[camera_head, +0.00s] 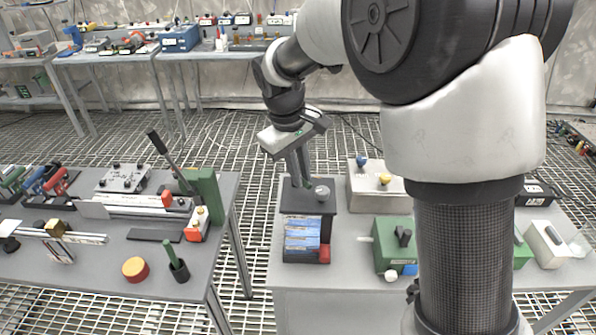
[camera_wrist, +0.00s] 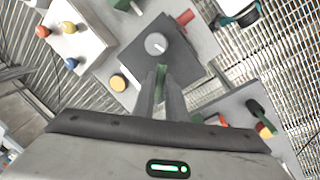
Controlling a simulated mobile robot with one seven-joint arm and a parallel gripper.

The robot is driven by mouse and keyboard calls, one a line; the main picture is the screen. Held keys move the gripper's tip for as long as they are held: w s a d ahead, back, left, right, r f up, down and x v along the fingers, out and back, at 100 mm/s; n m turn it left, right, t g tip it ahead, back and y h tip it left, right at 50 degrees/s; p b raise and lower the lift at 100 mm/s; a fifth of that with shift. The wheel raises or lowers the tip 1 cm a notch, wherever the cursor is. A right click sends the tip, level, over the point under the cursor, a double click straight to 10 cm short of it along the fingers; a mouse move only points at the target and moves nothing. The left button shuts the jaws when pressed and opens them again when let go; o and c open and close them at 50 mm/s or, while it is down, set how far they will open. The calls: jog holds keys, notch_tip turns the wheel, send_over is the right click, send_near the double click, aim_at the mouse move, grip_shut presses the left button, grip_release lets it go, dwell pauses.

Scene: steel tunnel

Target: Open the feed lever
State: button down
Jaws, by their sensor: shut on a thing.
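A dark box (camera_head: 328,205) with a flat black top and a round grey knob (camera_head: 322,192) stands on the grey table in the middle. In the wrist view its black top (camera_wrist: 150,68) and grey knob (camera_wrist: 156,43) lie just beyond my fingertips. My gripper (camera_head: 303,184) points down over this top, left of the knob, and its fingers are shut on a narrow green piece (camera_wrist: 161,80). This piece appears to be the feed lever's handle; my fingers hide most of it. I cannot tell how far the lever is turned.
Blue packs (camera_head: 301,235) sit in the box's front. A white box with blue and yellow knobs (camera_head: 378,180) stands behind it to the right, and a green box (camera_head: 395,243) to the right. A left table (camera_head: 100,265) carries tools, beyond a gap over grating.

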aim_at(307, 185)
jog(key=n, duration=0.2)
jog(key=n+p, duration=0.1)
jog(key=w+d+n+p, duration=0.1)
jog(key=n, duration=0.1)
jog(key=shift+r+n+t+y, duration=0.2)
jog(key=shift+n+t+y, duration=0.1)
jog(key=shift+y, duration=0.1)
jog(key=shift+w+d+f+n+y+p, duration=0.1)
jog(key=shift+w+n+y+p, duration=0.15)
jog(key=shift+n+p, duration=0.55)
jog(key=shift+w+d+n+y+p, duration=0.15)
jog(key=shift+w+n+p, duration=0.15)
jog(key=shift+n, duration=0.9)
jog(key=c, duration=1.8)
grip_release()
jog(key=s+r, duration=0.1)
jog(key=r, duration=0.7)
jog(key=s+r, duration=0.2)
jog(key=r, duration=0.7)
jog(key=shift+s+p, duration=0.25)
jog(key=shift+p, duration=0.15)
